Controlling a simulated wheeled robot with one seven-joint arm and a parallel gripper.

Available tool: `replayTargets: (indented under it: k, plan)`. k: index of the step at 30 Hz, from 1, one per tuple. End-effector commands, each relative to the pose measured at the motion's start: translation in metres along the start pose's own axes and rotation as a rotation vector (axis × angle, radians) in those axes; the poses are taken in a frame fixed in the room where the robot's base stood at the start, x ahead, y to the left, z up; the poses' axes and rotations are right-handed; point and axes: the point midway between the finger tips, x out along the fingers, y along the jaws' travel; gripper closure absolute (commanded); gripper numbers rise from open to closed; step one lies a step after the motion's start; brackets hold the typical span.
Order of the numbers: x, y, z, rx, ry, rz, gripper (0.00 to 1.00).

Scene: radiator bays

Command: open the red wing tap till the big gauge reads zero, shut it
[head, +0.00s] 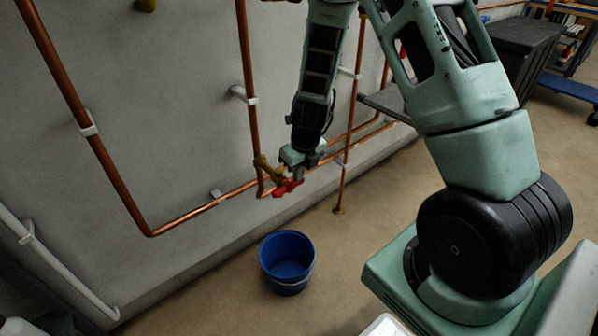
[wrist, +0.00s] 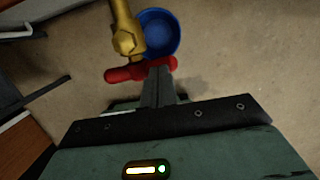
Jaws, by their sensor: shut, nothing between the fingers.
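The red wing tap (head: 287,187) sits on a brass body (head: 266,168) at the copper pipe on the wall. In the wrist view the red wing (wrist: 128,73) lies across the picture below the brass body (wrist: 126,38). My gripper (wrist: 158,72) is shut and empty, its fingertips at the right end of the wing; I cannot tell whether they touch it. In the head view my gripper (head: 298,172) is just above the wing. The blue bucket (head: 287,262) stands on the floor below the tap; it also shows in the wrist view (wrist: 168,38). No big gauge is visible.
Copper pipes (head: 200,208) run along the grey wall around the tap. A white pipe (head: 60,268) is at the lower left. A dark cabinet (head: 512,52) and a blue trolley (head: 570,88) stand at the far right. The floor around the bucket is clear.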

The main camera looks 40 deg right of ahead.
Motion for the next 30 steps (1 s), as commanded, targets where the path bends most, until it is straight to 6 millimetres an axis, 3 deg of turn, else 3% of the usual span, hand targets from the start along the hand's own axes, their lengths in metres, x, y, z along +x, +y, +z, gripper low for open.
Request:
replayTargets:
  k: [20,30]
  plan:
    - [0.003,-0.004,-0.001,0.019,-0.001,0.081,1.0]
    - [0.01,-0.011,-0.003,0.052,0.0,0.226,1.0]
